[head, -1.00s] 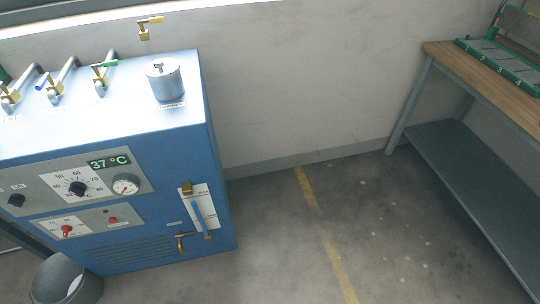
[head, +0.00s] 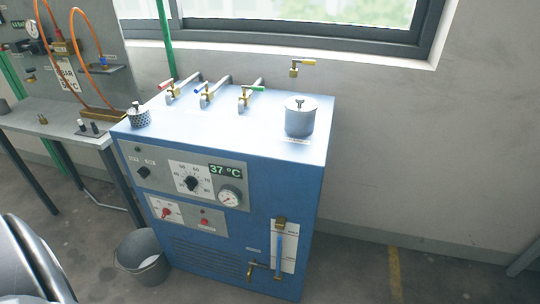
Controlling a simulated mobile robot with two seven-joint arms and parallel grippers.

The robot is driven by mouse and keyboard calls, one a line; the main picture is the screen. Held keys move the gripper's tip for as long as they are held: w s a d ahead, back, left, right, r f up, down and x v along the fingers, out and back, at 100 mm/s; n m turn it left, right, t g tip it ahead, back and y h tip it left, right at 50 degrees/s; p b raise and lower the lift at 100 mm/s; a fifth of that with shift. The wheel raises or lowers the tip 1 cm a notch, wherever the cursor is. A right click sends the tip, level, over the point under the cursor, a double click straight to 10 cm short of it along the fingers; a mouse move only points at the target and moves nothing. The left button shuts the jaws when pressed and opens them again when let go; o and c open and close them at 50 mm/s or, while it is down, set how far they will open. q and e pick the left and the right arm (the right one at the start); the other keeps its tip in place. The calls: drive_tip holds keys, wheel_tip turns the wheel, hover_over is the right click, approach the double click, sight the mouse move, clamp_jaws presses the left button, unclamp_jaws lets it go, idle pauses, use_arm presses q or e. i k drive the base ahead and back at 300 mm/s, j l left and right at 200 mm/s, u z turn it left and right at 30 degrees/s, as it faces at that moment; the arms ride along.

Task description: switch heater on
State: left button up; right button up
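A round gauge (head: 229,196) sits below the display. To the left is a small black knob (head: 143,172) with labels too small to read. The lower panel has a red rotary switch (head: 165,212) and a small red button or lamp (head: 204,221). Neither gripper shows in the head view.
Valves with red, blue and green (head: 252,89) handles and a metal canister (head: 300,117) are on the cabinet top. A grey bucket (head: 143,262) stands at its front left. A workbench (head: 62,120) with orange hoses is at the left. The floor to the right is clear.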

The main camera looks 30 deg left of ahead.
sight(143, 171)
drive_tip(key=u, duration=1.4)
